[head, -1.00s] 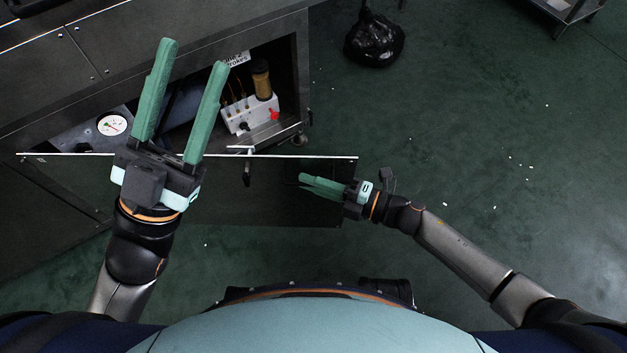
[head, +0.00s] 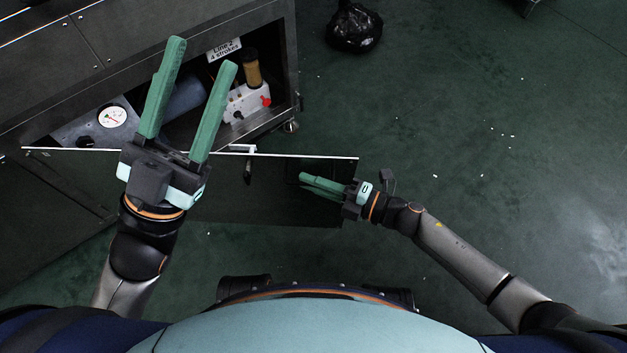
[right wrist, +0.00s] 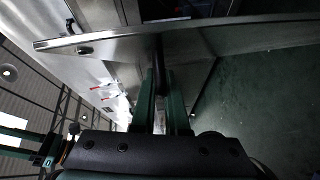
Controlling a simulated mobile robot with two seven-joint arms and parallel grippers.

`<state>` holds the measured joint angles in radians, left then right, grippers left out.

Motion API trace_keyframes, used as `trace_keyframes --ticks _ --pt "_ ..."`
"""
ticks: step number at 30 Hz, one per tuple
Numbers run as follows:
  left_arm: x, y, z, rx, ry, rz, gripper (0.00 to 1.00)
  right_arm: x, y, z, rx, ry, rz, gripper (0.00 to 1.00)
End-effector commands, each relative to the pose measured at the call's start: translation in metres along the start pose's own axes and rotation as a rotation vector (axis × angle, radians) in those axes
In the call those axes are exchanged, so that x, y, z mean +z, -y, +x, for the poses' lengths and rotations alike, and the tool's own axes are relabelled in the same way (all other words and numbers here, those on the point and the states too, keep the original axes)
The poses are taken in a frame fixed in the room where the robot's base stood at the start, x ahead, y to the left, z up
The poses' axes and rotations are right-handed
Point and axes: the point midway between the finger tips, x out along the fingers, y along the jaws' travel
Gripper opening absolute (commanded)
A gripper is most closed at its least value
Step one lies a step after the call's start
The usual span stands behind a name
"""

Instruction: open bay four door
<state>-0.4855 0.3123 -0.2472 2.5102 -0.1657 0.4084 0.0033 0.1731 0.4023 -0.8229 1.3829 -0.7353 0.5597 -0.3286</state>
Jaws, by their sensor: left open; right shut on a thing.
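The bay door (head: 265,200) is a dark panel with a bright upper edge, swung out from the cabinet and standing open in the head view. My right gripper (head: 303,182) is at the door's right end. In the right wrist view its green fingers are shut on a dark handle bar (right wrist: 159,62) at the door panel (right wrist: 200,42). My left gripper (head: 203,53) is open and empty, its fingers spread above the bay opening. It hides part of the bay and of the door's left part. I cannot read a bay number.
Inside the open bay are a round gauge (head: 112,117), a white pump block (head: 245,103) with a red knob, and an amber cylinder (head: 252,70). A label (head: 224,49) hangs above. A black bag (head: 354,28) lies on the floor.

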Motion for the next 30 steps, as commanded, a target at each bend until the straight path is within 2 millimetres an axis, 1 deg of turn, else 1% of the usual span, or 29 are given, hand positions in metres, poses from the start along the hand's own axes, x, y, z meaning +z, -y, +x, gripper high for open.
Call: trace_keyframes --ticks 15,16,23,30 --pt "0.0002 0.0001 -0.0001 0.000 0.001 0.000 0.50 0.0014 0.0002 -0.0001 -0.001 0.004 -0.001 0.00" --pt "0.0002 0.0001 -0.0001 0.000 0.001 0.000 0.50 0.0013 0.0002 -0.0002 -0.001 0.003 -0.001 0.15" --pt "0.0002 0.0001 -0.0001 0.000 0.001 0.000 0.50 0.0007 0.0001 0.0001 -0.001 0.002 0.000 0.41" --pt "0.0001 0.0001 0.0000 0.000 0.001 0.000 0.50 0.0002 -0.0001 -0.0001 0.000 0.001 0.000 0.42"
